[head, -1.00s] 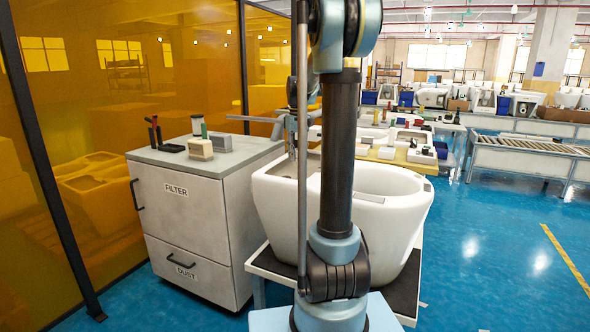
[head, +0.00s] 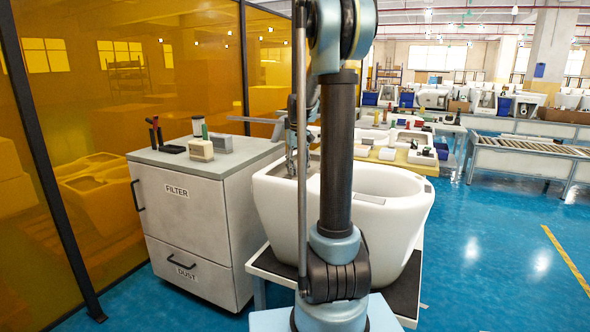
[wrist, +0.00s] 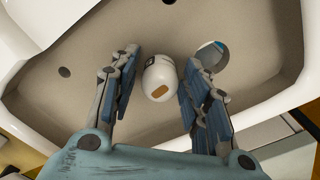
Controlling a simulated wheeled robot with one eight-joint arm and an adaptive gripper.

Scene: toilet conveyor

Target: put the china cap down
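The china cap (wrist: 158,78) is a small white rounded piece with a brown patch and a dark mark. In the wrist view it is over or on the floor of the white ceramic basin (wrist: 85,82). My gripper (wrist: 163,60) has its two blue-grey fingers spread on either side of the cap. A gap shows on the left; the right finger is closer, and contact there is unclear. In the head view my gripper (head: 291,165) reaches down into the left part of the large white ceramic piece (head: 279,210); the cap is hidden there.
The basin walls surround the gripper. A grey cabinet (head: 190,230) stands to the left with small items on top. A table (head: 400,163) with several parts stands behind.

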